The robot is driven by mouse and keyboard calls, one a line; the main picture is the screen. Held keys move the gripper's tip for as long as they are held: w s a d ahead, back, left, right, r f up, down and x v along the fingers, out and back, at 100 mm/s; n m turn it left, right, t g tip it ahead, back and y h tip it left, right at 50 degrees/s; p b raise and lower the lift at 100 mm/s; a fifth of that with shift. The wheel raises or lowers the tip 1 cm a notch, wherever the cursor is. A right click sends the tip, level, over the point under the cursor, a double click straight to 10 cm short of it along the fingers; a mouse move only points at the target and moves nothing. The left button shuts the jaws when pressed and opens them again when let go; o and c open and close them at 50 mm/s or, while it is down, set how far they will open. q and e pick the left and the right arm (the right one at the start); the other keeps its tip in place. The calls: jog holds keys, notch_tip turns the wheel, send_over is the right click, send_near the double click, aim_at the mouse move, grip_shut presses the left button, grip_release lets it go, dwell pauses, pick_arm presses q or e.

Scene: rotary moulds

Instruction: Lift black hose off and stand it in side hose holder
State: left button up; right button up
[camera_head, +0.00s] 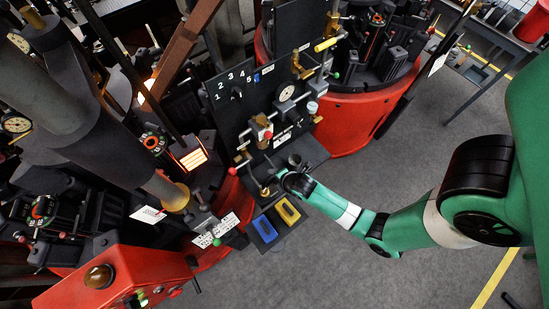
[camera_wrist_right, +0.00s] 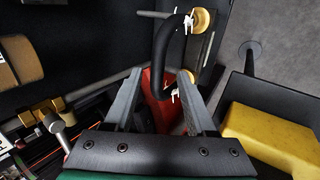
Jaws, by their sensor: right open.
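The black hose (camera_wrist_right: 163,62) shows in the right wrist view as a bent black tube with brass fittings at its ends. It lies just past the fingertips of my right gripper (camera_wrist_right: 160,78), which is open. The hose's lower end shows between the two finger lines, and I see no grip on it. In the head view my right gripper (camera_head: 281,174) is at the lower edge of the black control panel, and the hose is too small to tell there. A dark round cup (camera_head: 295,160) stands beside the gripper; I cannot tell if it is the side hose holder. My left gripper is not in view.
A yellow block (camera_head: 288,211) and a blue block (camera_head: 265,225) sit in a black tray below the gripper. The black panel (camera_head: 232,105) carries gauges and brass valves. Red round mould bases (camera_head: 345,120) stand nearby. Grey floor is clear at the lower right.

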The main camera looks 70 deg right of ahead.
jog(key=shift+b+x, duration=0.9)
jog(key=shift+x, duration=1.9)
jog(key=shift+d+r, duration=0.1)
jog(key=shift+d, duration=0.05)
jog(key=shift+c, duration=0.2)
grip_shut()
